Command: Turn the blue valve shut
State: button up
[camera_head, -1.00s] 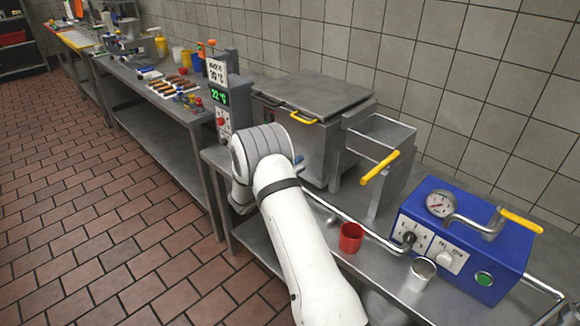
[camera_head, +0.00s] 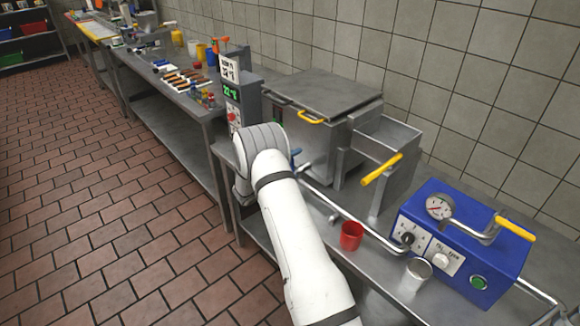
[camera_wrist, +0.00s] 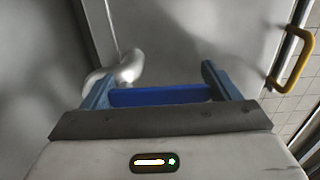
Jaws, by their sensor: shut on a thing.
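The blue valve handle (camera_wrist: 162,96) shows in the wrist view as a flat blue bar lying crosswise between my fingers. My gripper (camera_wrist: 162,86) is shut on it, with a blue-grey finger at each end of the bar. A rounded metal pipe elbow (camera_wrist: 128,70) is just beyond the left finger. In the head view my white arm hides the gripper and most of the valve; only a small blue piece (camera_head: 296,153) shows beside my wrist, and I cannot tell whether it is handle or finger.
A steel vat (camera_head: 318,110) with a yellow lid handle stands behind my wrist. A metal pipe (camera_head: 345,212) runs right to a blue gauge box (camera_head: 462,240). A red cup (camera_head: 351,236) and a metal cup (camera_head: 416,272) stand on the steel table right of my arm.

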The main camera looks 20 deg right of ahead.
jog(key=shift+s+d+f, duration=0.15)
jog(key=shift+s+d, duration=0.05)
jog(key=o, duration=1.1)
jog(key=shift+o, duration=0.9)
jog(key=shift+w, duration=0.1)
jog(key=shift+a, duration=0.1)
jog(key=shift+a, duration=0.35)
jog(key=v, duration=0.7)
jog(key=shift+b, duration=0.45)
